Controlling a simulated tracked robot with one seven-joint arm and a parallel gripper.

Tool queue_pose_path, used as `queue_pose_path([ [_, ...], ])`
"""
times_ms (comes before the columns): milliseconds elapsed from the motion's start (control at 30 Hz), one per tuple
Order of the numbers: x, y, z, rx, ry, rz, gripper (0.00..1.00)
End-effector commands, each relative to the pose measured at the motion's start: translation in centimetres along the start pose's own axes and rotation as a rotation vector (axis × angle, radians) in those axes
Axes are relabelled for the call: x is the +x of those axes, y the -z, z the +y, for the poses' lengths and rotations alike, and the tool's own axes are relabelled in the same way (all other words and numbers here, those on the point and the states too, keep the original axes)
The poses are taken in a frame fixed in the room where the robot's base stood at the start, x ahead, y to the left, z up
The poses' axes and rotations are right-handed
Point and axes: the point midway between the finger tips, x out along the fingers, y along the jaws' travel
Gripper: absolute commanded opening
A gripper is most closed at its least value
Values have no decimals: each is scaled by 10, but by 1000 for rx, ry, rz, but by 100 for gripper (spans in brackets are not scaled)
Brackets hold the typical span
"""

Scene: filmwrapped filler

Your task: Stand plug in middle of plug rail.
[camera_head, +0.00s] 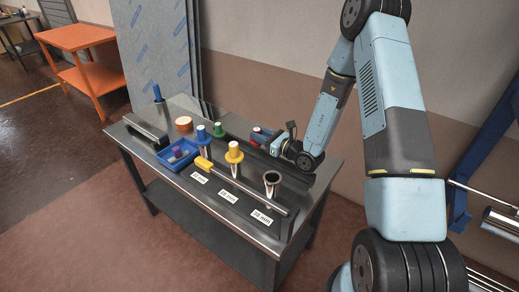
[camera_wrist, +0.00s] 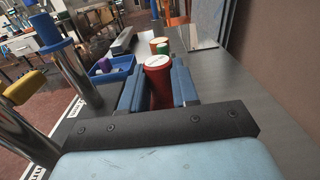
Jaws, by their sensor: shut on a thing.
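My gripper (camera_head: 262,133) is shut on a red plug with a white top, near the back edge of the table. In the wrist view the red plug (camera_wrist: 158,88) sits between the blue fingers of my gripper (camera_wrist: 158,92).
A blue tray (camera_head: 166,160) holds a purple piece.

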Motion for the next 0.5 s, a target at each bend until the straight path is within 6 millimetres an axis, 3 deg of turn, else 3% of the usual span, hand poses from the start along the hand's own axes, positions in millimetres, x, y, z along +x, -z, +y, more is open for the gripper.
queue_pose_path([
  [500, 0, 41, 1, 2, -2, 1, 0],
])
